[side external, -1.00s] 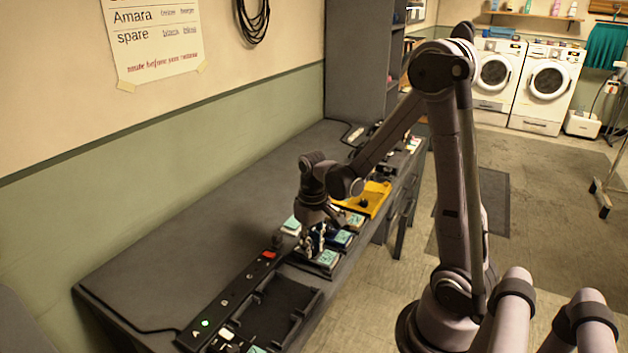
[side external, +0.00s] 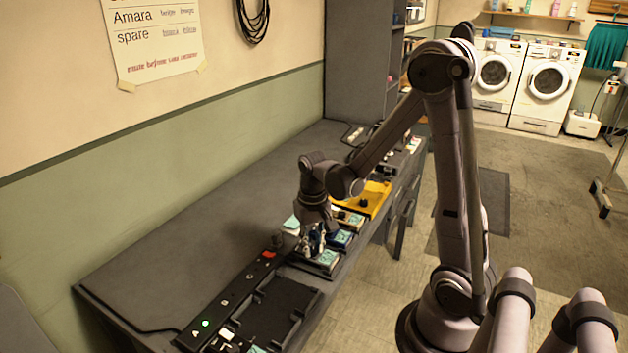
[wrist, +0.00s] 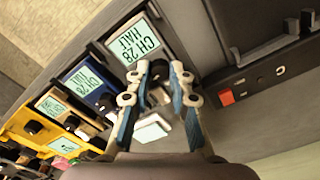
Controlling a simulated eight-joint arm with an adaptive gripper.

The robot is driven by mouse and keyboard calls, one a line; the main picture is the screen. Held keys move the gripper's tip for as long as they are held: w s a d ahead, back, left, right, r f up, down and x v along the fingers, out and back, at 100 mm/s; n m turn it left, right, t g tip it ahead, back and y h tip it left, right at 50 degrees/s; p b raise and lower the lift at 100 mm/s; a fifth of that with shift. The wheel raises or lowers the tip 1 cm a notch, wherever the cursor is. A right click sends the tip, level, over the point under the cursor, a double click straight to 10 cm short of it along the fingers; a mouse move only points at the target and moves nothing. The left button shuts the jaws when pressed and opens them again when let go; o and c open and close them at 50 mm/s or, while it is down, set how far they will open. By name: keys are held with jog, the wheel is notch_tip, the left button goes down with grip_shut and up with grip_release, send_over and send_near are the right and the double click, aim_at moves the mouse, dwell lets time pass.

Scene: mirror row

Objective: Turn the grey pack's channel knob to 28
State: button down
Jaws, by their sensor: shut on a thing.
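The grey pack (wrist: 108,34) is at the top of the wrist view, and its lit screen (wrist: 134,41) reads CH 28 HALF, upside down. My gripper (wrist: 158,70) is shut on the pack's dark knob (wrist: 157,93), just below the screen. The fingers hide most of the knob and its markings. In the side view my gripper (side external: 316,246) is lowered over the grey pack, whose screen (side external: 327,257) shows in front of it. A blue pack (wrist: 68,71) with a CH screen is beside it.
A yellow pack (side external: 375,197) stands beyond the blue one. A black strip with a red switch (side external: 269,254) and green light, and a dark tray (side external: 262,318), are nearer the camera. The bench (side external: 200,235) towards the wall is largely clear.

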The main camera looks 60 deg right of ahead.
aim_at(312, 250)
jog(key=c, duration=1.2)
grip_release()
jog(key=shift+o, duration=0.2)
notch_tip(312, 250, up, 12)
jog(key=s+a+r+n+t, duration=0.1)
jog(key=a+n+t, duration=0.2)
jog(key=a, duration=0.3)
jog(key=s+a+r+n+t, duration=0.1)
jog(key=s+a+n+t, duration=0.1)
jog(key=a+n+t, duration=0.2)
jog(key=a, duration=0.3)
jog(key=shift+s, duration=0.3)
